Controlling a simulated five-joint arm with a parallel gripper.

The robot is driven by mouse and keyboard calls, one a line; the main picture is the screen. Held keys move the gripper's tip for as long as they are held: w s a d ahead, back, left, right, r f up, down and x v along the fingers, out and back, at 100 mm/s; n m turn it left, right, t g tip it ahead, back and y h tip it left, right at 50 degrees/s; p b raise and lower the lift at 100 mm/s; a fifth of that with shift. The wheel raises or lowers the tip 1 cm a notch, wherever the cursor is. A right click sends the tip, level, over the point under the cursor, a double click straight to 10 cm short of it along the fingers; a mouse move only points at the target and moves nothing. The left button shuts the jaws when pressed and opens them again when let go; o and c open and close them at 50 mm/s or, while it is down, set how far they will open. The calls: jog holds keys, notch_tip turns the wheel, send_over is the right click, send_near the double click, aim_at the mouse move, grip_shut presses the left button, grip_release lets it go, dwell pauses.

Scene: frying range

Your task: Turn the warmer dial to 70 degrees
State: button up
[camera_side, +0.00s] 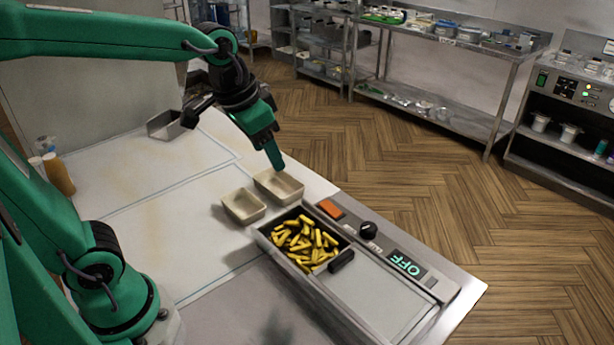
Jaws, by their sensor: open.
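The warmer dial (368,230) is a small black round knob on the metal control strip, between an orange switch (331,208) and a display (406,263) that reads OFF, upside down in the picture. The warmer (385,297) stands at the table's right edge; its left part holds a tray of yellow fries (303,243). My gripper (273,158) is open and empty. It points down above the two beige trays, up and to the left of the dial, clear of it. The dial's pointer mark is too small to read.
Two empty beige trays (279,185) (243,206) sit beside the warmer. A black handle (341,261) sticks up at the fries. The white tabletop (170,230) is mostly clear.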

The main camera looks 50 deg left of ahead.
jog(key=w+d+f+m+g, duration=0.1)
jog(key=w+d+f, duration=0.1)
jog(key=w, duration=0.3)
jog(key=w+d+f+m+g, duration=0.1)
jog(key=w+d+f, duration=0.15)
jog(key=w, duration=0.35)
jog(key=m+g, duration=0.2)
send_near(369, 227)
jog(key=shift+s+a+f, duration=0.1)
jog(key=shift+s+a, duration=0.1)
jog(key=shift+s, duration=0.05)
jog(key=shift+w+d+f, duration=0.25)
jog(key=shift+d+f, duration=0.05)
jog(key=shift+f, duration=0.25)
jog(key=shift+f, duration=3.85)
jog(key=c, duration=1)
